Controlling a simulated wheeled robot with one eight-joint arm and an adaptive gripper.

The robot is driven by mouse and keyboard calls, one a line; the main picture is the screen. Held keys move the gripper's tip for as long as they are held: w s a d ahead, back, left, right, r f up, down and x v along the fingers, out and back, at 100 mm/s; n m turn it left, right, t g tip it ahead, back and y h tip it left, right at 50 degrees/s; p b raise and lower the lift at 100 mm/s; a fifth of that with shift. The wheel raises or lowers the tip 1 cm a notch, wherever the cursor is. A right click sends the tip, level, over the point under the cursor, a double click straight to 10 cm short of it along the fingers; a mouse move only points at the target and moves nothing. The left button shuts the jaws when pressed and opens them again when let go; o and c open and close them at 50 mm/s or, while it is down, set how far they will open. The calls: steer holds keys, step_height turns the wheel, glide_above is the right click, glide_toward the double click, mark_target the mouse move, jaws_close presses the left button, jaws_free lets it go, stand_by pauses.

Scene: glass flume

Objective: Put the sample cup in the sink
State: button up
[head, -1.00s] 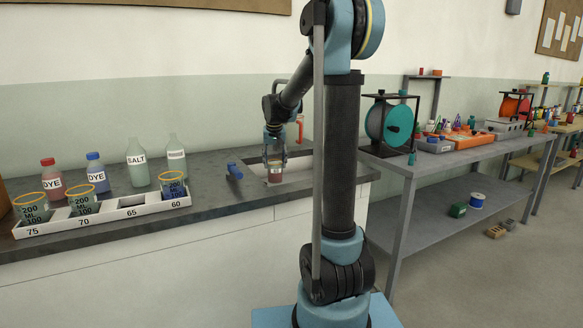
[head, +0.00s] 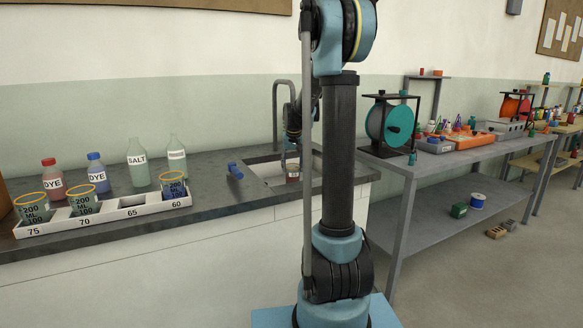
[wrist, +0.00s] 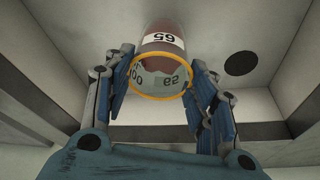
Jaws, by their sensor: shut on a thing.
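The sample cup (wrist: 163,43) has a yellow rim, reddish-brown contents and a white label reading 65. My gripper (wrist: 160,66) is shut on it, one finger on each side, in the wrist view. In the head view the cup (head: 293,171) shows small beside my column, inside the opening of the sink (head: 262,167), partly hidden by its front edge and my arm. The wrist view shows the pale sink floor (wrist: 268,28) behind the cup, with the dark round drain (wrist: 241,63) to its right. I cannot tell whether the cup touches the floor.
A white tray (head: 132,212) on the counter holds several yellow-rimmed beakers, and its slot marked 65 is empty. Dye, salt and other bottles (head: 138,162) stand behind it. A blue object (head: 235,171) lies left of the sink. A grey faucet (head: 275,115) arches behind.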

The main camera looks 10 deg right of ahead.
steer(key=o, duration=1.2)
steer(key=shift+o, duration=0.2)
steer(key=v, duration=1.2)
steer(key=shift+s, duration=0.1)
